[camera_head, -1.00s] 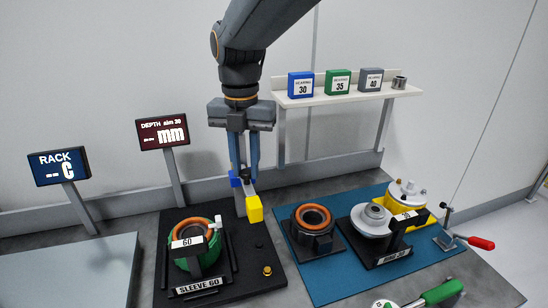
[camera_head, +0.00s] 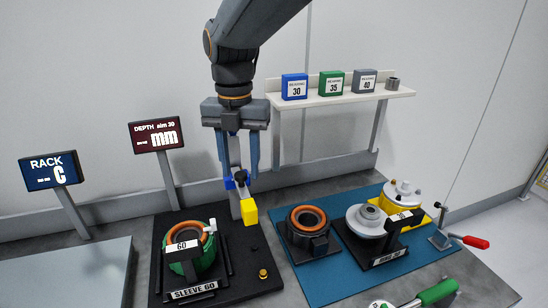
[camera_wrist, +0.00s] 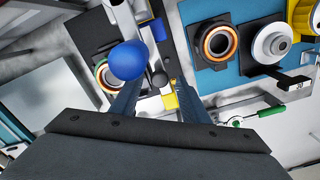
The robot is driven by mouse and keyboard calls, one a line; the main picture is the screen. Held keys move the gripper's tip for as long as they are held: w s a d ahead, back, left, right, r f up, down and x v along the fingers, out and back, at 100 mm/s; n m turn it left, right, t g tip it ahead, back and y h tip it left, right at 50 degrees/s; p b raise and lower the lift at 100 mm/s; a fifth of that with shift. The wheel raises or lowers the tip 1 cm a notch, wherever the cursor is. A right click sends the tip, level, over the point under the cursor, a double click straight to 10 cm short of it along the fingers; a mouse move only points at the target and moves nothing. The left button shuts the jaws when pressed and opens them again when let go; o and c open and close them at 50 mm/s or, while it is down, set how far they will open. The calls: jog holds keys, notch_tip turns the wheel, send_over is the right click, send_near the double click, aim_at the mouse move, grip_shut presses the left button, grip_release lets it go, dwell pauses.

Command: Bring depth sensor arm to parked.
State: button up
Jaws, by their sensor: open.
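The depth sensor arm shows as a yellow block (camera_head: 249,211) and a blue knob (camera_head: 229,183) at the top of a grey post on the black base plate (camera_head: 238,291). The yellow block hangs to the right of the green housing, not over its bore. My gripper (camera_head: 238,178) is open, pointing down, its fingers around the top of the sensor arm. In the wrist view the round blue knob (camera_wrist: 127,60) lies near the left finger, and the yellow block (camera_wrist: 170,100) shows between the fingers. Contact cannot be told.
The green housing (camera_head: 171,238) with a copper ring sits in the SLEEVE 60 fixture. On the blue mat (camera_head: 333,290) stand a dark copper-ringed part (camera_head: 307,227) and a pale flanged part (camera_head: 367,220). DEPTH (camera_head: 156,136) and RACK (camera_head: 50,171) displays stand behind on the left.

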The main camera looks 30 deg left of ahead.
aim_at(242, 173)
notch_tip(242, 173, up, 7)
jog(key=shift+r+b, duration=0.15)
jog(key=shift+b, duration=0.65)
jog(key=w+d+f+m, duration=0.4)
jog(key=d+m, duration=0.3)
jog(key=d, duration=0.3)
jog(key=w+d+f+m, duration=0.45)
jog(key=d+m, duration=0.25)
jog(key=d, duration=0.3)
jog(key=w+d+f+m, duration=0.3)
jog(key=w+d+m, duration=0.3)
jog(key=d, duration=0.4)
jog(key=s+d+f+m, duration=0.3)
jog(key=d+m, duration=0.3)
jog(key=d, duration=0.2)
jog(key=s+d+f+m, duration=0.3)
jog(key=s+d+m, duration=0.1)
jog(key=d+m, duration=0.3)
jog(key=s+d+f+m+t, duration=0.1)
jog(key=s+d+f+m, duration=0.2)
jog(key=d+m, duration=0.4)
jog(key=s+d, duration=0.1)
jog(key=d, duration=0.2)
jog(key=shift+s+f, duration=0.25)
jog(key=shift+f, duration=0.05)
jog(key=shift+s+d+f+m, duration=0.2)
jog(key=shift+s+m, duration=0.1)
jog(key=shift+m, duration=0.1)
jog(key=shift+c, duration=0.5)
